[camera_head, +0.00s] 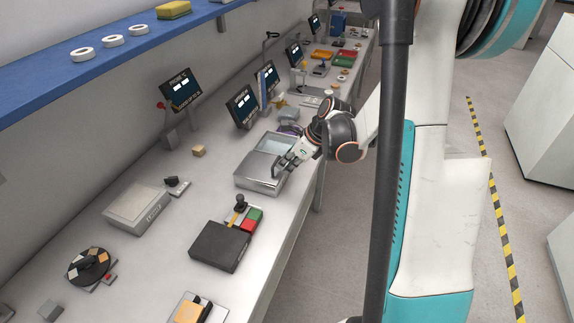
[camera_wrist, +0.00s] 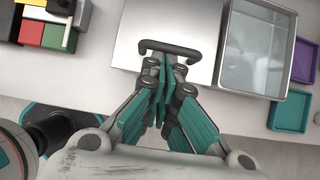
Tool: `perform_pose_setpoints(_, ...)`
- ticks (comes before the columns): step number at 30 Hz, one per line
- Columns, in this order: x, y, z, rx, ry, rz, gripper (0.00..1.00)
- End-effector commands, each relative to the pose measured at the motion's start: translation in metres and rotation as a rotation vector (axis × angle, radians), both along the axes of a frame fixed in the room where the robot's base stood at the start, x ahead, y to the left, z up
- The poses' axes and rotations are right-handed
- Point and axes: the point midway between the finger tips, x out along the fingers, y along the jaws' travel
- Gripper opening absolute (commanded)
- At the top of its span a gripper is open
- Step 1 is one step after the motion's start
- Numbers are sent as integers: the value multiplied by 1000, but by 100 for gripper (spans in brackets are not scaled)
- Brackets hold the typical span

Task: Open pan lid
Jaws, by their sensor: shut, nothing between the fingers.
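The pan (camera_head: 243,183) is a silver metal box on the bench. In the wrist view its open inside, a pale empty-looking basin (camera_wrist: 262,50), shows at the right. The flat silver lid (camera_wrist: 190,14) lies to the left of that basin and bears a dark bar handle (camera_wrist: 195,52). My gripper (camera_wrist: 165,70) is shut and empty, its fingertips at the middle of the handle. They overlap the handle in the picture; I cannot tell whether they touch it. In the head view my gripper (camera_head: 282,166) is at the pan's right side, hiding part of the handle.
A black box (camera_head: 218,247) with red and green blocks (camera_head: 251,217) stands nearer on the bench. A grey scale-like device (camera_head: 137,204) is to the left. Screens (camera_head: 243,107) stand behind the pan. Purple (camera_wrist: 303,62) and green trays (camera_wrist: 289,111) lie right of the pan.

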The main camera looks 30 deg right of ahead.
Motion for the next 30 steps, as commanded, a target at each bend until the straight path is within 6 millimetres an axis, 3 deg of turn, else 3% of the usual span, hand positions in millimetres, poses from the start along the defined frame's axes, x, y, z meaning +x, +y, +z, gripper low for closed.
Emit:
perform_pose_setpoints(11,10,9,35,-109,139,4,0)
perform_pose_setpoints(25,49,39,90,-383,486,4,0)
perform_pose_setpoints(30,66,52,105,-375,480,0,0)
